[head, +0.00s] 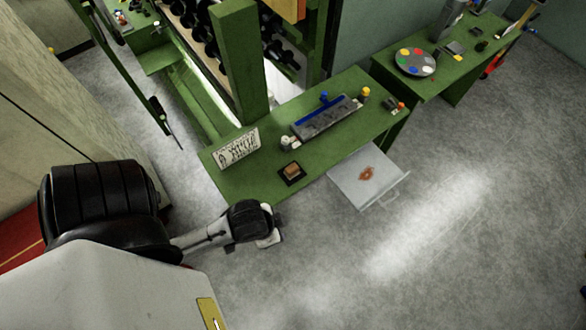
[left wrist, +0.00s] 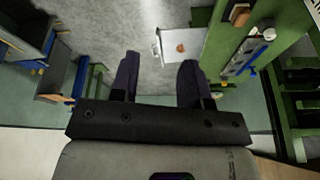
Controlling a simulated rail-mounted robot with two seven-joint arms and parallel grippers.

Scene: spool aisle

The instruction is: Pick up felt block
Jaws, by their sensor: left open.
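The felt block appears to be the small brown block (head: 291,170) on a dark square pad (head: 292,180) near the front edge of the green bench (head: 240,190). It also shows at the top of the left wrist view as a brown block (left wrist: 238,14). My left gripper (head: 271,238) is out past the bench's near edge, apart from the block. In the left wrist view the two dark fingers of my left gripper (left wrist: 158,72) stand apart with nothing between them. My right gripper is in neither view.
An open white drawer (head: 345,188) with a reddish-brown patch (head: 367,173) juts from the bench. A lettered card (head: 236,149) and a long grey case (head: 325,118) stand behind the block. Green machine frame rises at the back. Open floor (head: 440,240) lies right.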

